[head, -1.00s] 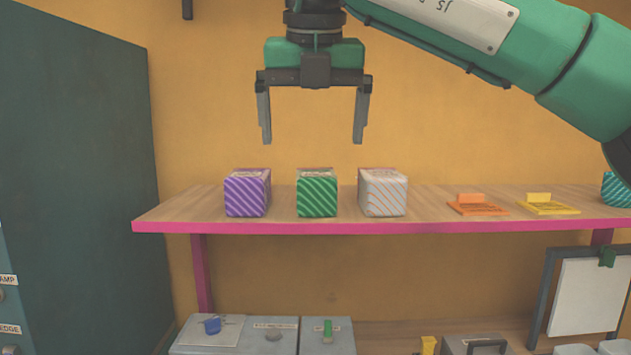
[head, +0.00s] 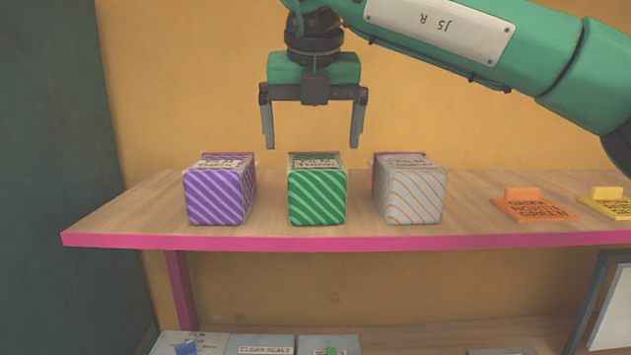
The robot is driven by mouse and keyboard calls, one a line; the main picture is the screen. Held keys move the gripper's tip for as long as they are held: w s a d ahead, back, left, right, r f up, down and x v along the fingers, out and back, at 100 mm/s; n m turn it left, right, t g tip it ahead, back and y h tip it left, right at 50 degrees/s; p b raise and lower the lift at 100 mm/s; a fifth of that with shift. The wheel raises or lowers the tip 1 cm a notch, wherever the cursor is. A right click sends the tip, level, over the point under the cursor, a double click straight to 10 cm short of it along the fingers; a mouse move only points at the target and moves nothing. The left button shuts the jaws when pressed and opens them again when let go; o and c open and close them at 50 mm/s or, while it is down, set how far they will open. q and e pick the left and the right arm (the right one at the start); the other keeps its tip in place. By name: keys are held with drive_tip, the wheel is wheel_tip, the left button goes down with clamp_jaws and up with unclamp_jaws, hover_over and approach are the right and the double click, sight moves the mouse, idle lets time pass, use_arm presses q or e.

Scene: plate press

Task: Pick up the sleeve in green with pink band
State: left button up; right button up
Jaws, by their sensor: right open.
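A green box-shaped sleeve with pale diagonal stripes (head: 317,199) stands on the shelf, between two others. A pinkish edge shows at its top back; I cannot tell whether it is a band. Printed lettering on its top is partly legible. My right gripper (head: 312,146) is open and empty, pointing down just above and behind the green sleeve in the picture, with its fingers to either side of the sleeve's top. It appears apart from the sleeve. My left gripper is out of view.
A purple striped sleeve (head: 220,196) stands left of the green one and a grey sleeve with orange stripes (head: 412,195) right of it. Orange (head: 535,208) and yellow (head: 607,205) order tags lie farther right. The wooden shelf (head: 130,222) has a pink front edge.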

sight(316, 160)
drive_tip(key=shift+x, duration=0.95)
drive_tip(key=shift+w+d+f+p, duration=0.1)
drive_tip(key=shift+w+f+p, duration=0.05)
drive_tip(key=shift+f+p, duration=0.3)
drive_tip(key=p+x, duration=0.1)
drive_tip(key=x, duration=0.2)
drive_tip(key=shift+w+d+f, duration=0.15)
drive_tip(key=shift+d+f, duration=0.05)
drive_tip(key=shift+f, duration=0.2)
drive_tip(key=shift+w+f, duration=0.1)
drive_tip(key=shift+f, duration=0.2)
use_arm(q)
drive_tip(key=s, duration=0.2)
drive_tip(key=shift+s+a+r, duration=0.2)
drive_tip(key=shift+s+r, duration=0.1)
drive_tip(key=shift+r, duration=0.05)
use_arm(e)
drive_tip(key=shift+a, duration=0.1)
use_arm(q)
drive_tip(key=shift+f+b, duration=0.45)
drive_tip(key=shift+b, duration=0.05)
use_arm(e)
drive_tip(key=shift+f, duration=0.2)
